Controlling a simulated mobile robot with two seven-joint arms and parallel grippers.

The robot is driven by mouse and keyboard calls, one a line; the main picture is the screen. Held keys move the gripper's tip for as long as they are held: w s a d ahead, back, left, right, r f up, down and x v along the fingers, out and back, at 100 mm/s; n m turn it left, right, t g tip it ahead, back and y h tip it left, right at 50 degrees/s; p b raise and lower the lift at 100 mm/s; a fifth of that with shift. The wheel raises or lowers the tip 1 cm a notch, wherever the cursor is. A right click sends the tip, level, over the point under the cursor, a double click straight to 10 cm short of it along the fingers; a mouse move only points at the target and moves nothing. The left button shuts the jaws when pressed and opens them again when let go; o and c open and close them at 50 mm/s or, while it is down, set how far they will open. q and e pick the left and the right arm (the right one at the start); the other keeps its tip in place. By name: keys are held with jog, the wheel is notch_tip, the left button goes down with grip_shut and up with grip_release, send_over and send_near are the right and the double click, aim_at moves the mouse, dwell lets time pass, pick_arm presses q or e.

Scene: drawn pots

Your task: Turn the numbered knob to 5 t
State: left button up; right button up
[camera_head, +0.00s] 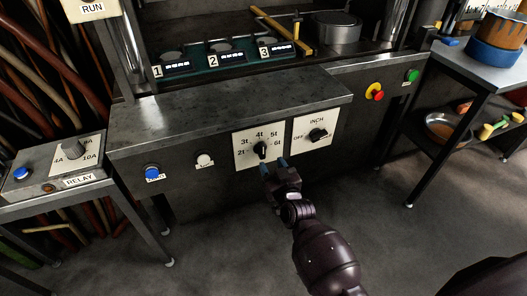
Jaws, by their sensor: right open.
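The numbered knob (261,149) is black and sits on a white plate (240,160) on the front of the grey press bench. The plate is marked 2t, 3t, 4t, 5t and 6t around the knob. The knob stands roughly upright, towards 4t, though its pointer is too small to read surely. My right gripper (274,167) is open, with blue-tipped fingers just below and slightly right of the knob. I cannot tell whether a fingertip touches the plate. Nothing shows between the fingers. My left gripper is not in view.
An INCH/OFF switch (317,135) is close on the right. A white button (204,159) and a blue button (152,172) are to the left. A red button (376,92) on yellow and a green button (412,75) are further right. The relay box (50,168) stands at left.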

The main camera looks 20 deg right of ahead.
aim_at(263, 150)
jog(key=shift+w+a+b, duration=0.15)
jog(key=shift+w+b, duration=0.35)
jog(key=shift+w, duration=2.95)
grip_shut()
